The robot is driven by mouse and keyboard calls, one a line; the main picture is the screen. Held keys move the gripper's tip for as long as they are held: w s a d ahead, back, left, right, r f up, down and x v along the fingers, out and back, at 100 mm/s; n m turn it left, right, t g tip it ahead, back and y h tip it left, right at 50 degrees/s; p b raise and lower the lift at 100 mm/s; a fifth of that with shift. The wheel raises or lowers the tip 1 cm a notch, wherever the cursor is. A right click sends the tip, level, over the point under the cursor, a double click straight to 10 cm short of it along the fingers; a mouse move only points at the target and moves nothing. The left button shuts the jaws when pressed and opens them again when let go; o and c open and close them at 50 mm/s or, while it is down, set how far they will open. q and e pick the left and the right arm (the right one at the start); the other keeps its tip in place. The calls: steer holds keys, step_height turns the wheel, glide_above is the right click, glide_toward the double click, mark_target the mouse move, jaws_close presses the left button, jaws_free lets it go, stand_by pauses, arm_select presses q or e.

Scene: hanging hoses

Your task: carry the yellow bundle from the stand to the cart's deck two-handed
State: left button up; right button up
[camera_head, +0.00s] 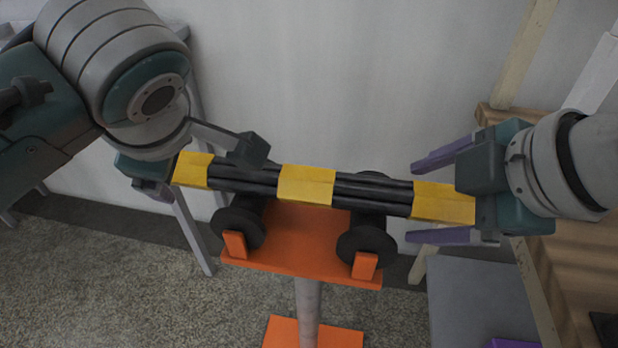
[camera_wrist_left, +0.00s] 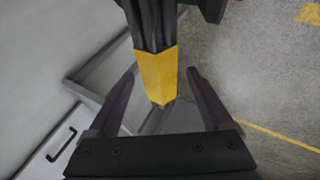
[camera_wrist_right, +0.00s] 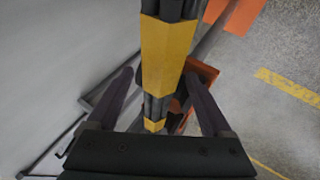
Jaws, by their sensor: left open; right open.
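The yellow bundle (camera_head: 306,183), black hoses with yellow bands, lies lengthwise across two black rollers on the orange stand (camera_head: 300,250). My left gripper (camera_head: 208,170) is open at the bundle's left end. In the left wrist view the end yellow band (camera_wrist_left: 157,75) lies between its spread fingers, with gaps on both sides. My right gripper (camera_head: 410,203) is open around the right end, one finger on each side. In the right wrist view the bundle (camera_wrist_right: 167,55) runs between the open fingers. I cannot tell for sure which surface is the cart's deck.
A flat grey surface (camera_head: 478,300) with a purple piece on it is low at the right, beside a wooden surface (camera_head: 580,262). A pale wall (camera_head: 330,70) stands close behind the bundle. Speckled floor (camera_head: 130,290) is clear at the lower left.

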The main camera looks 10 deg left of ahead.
arm_select(q)
jaws_close()
arm_select(e)
jaws_close()
steer(key=shift+r, duration=0.1)
stand_by(0.4)
